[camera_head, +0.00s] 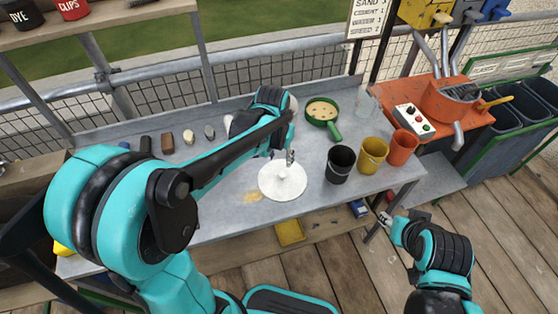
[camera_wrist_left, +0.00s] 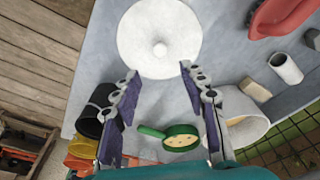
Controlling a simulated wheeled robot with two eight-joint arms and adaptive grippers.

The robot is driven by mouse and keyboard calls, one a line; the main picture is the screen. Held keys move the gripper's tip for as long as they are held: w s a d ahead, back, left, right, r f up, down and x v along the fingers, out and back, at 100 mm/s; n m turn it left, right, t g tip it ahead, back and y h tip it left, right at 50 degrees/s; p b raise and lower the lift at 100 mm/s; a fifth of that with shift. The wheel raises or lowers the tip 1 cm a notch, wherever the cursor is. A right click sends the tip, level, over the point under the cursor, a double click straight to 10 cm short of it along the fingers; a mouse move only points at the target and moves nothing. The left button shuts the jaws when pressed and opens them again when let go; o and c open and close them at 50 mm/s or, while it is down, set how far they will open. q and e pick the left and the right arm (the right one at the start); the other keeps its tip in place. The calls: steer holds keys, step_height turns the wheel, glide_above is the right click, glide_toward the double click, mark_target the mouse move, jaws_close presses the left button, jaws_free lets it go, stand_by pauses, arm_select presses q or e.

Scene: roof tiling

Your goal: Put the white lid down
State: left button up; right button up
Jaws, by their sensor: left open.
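The white lid (camera_head: 283,187), a round disc with a small knob, lies flat on the grey bench near its front edge. It also shows at the top of the left wrist view (camera_wrist_left: 140,45), knob facing up. My left gripper (camera_head: 290,157) is just above and behind the knob in the head view. In the left wrist view my left gripper (camera_wrist_left: 156,72) has its fingers spread, with nothing between them, and the knob shows beyond the tips. My right gripper (camera_head: 386,219) is low at the right, in front of the bench and away from the lid; its jaws are too small to read.
Black (camera_head: 340,166), yellow (camera_head: 373,156) and orange (camera_head: 403,148) buckets stand right of the lid. A green pan (camera_head: 322,112) lies behind them. A white cylindrical container (camera_wrist_left: 247,132) is beside the pan in the wrist view. Small blocks (camera_head: 167,143) line the bench's back left.

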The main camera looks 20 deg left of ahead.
arm_select(q)
steer(key=s+a+r+n+t, duration=0.1)
steer(key=s+r+t, duration=0.1)
steer(key=s, duration=0.5)
steer(key=s+a+r+n+t, duration=0.1)
steer(key=s+r+t, duration=0.2)
steer(key=s, duration=0.5)
steer(key=shift+a+r, duration=0.2)
steer(key=shift+r, duration=0.25)
